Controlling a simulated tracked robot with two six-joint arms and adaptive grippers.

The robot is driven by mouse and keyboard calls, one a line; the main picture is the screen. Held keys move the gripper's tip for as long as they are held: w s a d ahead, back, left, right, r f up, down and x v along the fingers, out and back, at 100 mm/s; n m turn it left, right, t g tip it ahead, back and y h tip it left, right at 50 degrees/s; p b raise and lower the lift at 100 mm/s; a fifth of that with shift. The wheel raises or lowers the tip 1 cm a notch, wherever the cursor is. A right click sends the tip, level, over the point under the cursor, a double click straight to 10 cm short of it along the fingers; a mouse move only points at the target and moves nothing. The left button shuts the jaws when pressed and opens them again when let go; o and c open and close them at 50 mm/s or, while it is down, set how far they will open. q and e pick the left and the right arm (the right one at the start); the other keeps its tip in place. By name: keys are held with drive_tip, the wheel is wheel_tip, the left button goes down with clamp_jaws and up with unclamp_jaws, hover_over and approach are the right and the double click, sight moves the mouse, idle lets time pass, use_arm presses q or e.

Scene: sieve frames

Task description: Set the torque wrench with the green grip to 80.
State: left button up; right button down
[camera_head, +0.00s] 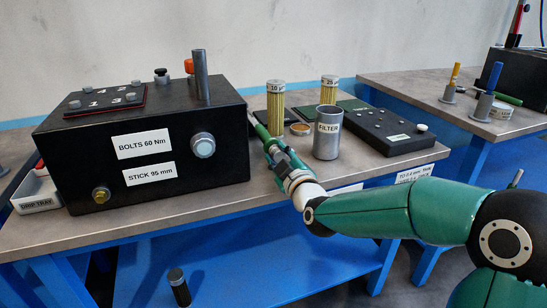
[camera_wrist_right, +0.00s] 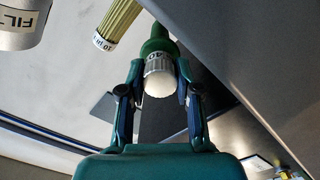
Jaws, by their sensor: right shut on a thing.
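The torque wrench with the green grip (camera_head: 260,130) stands out beside the right side of the black box in the head view. In the right wrist view its green grip (camera_wrist_right: 157,42) ends in a ribbed, silver-white collar (camera_wrist_right: 160,68) with a pale end cap. Dark characters on the collar are partly visible, but I cannot read the setting surely. My right gripper (camera_head: 275,146) has its two fingers on either side of this collar and is shut on it; it also shows in the wrist view (camera_wrist_right: 160,78). My left gripper is not in view.
The black box (camera_head: 135,180) labelled "BOLTS 60 Nm" and "STICK 95 mm" stands close on the left. A grey FILTER cup (camera_head: 327,145) and yellow filter cylinders (camera_head: 275,105) stand to the right. Blue and yellow-handled tools stand on the right table.

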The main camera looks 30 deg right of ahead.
idle(0.4)
drive_tip(key=c, duration=0.8)
unclamp_jaws()
drive_tip(key=v, duration=1.2)
drive_tip(key=shift+f, duration=0.1)
drive_tip(key=shift+f, duration=0.1)
